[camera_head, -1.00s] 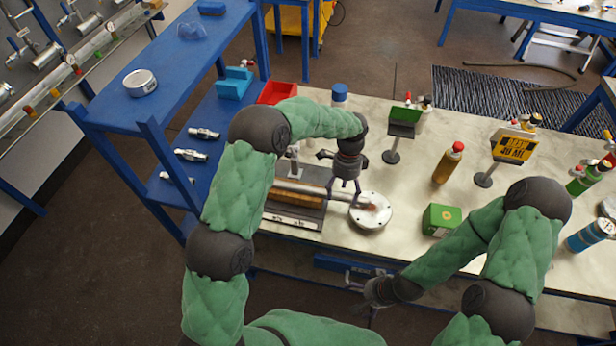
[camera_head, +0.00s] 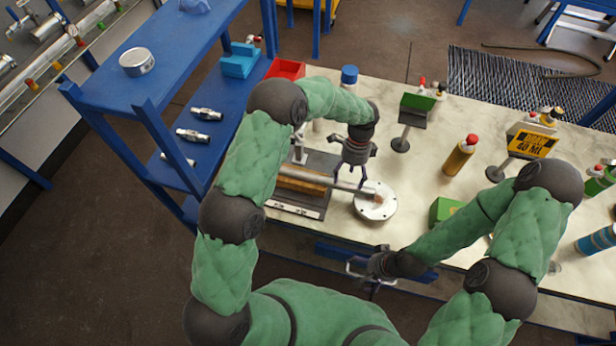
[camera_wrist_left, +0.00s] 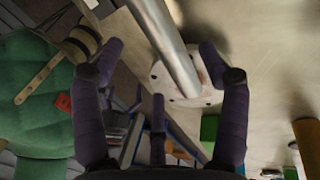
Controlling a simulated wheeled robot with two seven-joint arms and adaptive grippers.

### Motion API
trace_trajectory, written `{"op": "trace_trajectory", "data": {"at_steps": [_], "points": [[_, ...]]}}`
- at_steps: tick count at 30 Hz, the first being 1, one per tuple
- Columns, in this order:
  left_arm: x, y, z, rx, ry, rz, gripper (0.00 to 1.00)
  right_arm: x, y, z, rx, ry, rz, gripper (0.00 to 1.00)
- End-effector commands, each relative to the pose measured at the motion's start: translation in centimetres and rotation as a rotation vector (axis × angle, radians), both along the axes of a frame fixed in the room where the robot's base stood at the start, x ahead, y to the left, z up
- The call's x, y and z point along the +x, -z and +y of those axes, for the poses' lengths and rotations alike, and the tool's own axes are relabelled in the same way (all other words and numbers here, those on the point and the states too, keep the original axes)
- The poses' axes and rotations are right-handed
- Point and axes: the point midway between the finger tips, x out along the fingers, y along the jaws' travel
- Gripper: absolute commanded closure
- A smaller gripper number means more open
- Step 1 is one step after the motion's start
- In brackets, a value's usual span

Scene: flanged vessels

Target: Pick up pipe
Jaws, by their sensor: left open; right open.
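The pipe (camera_head: 325,181) is a silver tube lying across a fixture (camera_head: 296,207) with a brown block, its right end over a round white flange (camera_head: 376,204). In the left wrist view the pipe (camera_wrist_left: 170,45) runs diagonally between the fingers, with the flange (camera_wrist_left: 190,88) behind it. My left gripper (camera_head: 350,180) is open above the pipe's right part; its fingertips (camera_wrist_left: 160,46) are spread on either side and I see no grip. My right gripper (camera_head: 362,282) is open and empty near the table's front edge, away from the pipe.
A green box (camera_head: 443,212), an amber bottle (camera_head: 459,156) and a small stand (camera_head: 402,144) are on the table to the right. A blue shelf (camera_head: 185,35) with metal fittings stands left.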

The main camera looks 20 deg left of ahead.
Motion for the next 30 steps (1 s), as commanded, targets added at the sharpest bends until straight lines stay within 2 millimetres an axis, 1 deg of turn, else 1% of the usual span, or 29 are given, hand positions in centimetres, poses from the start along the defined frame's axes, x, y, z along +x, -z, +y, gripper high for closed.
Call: {"op": "trace_trajectory", "data": {"at_steps": [6, 9, 12, 17, 20, 21, 23, 24, 25, 26, 30], "points": [[-0.7, 3.1, -0.1, 0.001, -0.001, 0.004, 0.25, 0.0, 0.5, 0.0, 0.000, 0.000, 0.000, 0.00], [-1.0, 4.2, -0.1, 0.001, 0.000, 0.004, 0.25, 0.0, 0.6, 0.0, 0.000, 0.000, 0.000, 0.00], [-1.1, 4.5, -0.1, 0.000, 0.000, 0.001, 0.25, 0.0, 0.7, 0.0, 0.000, 0.000, 0.000, 0.00], [-1.1, 4.5, -0.1, 0.000, 0.000, 0.001, 0.25, 0.0, 0.6, 0.0, 0.000, 0.000, 0.000, 0.00], [-1.1, 4.5, -0.1, 0.000, 0.000, 0.001, 0.51, 0.0, 0.6, 0.0, 0.000, 0.000, 0.000, 0.00], [-1.1, 4.5, -0.1, 0.000, 0.000, 0.001, 0.62, 0.0, 0.6, 0.0, 0.000, 0.000, 0.000, 0.00], [-1.1, 4.5, -0.1, 0.000, 0.000, 0.001, 0.79, 0.0, 0.6, 0.0, 0.000, 0.000, 0.000, 0.00], [-1.1, 4.5, -0.1, 0.000, 0.000, 0.001, 0.90, 0.0, 0.6, 0.0, 0.000, 0.000, 0.000, 0.00], [-1.1, 4.5, -0.1, 0.000, 0.000, 0.001, 0.98, 0.0, 0.6, 0.0, 0.000, 0.000, 0.000, 0.00], [-1.1, 4.5, -0.1, 0.000, 0.000, 0.001, 1.00, 0.0, 0.6, 0.0, 0.000, 0.000, 0.000, 0.00], [-1.0, 4.4, -0.1, 0.000, -0.001, -0.001, 1.00, 0.0, 0.6, 0.0, 0.000, 0.000, 0.000, 0.00]]}}
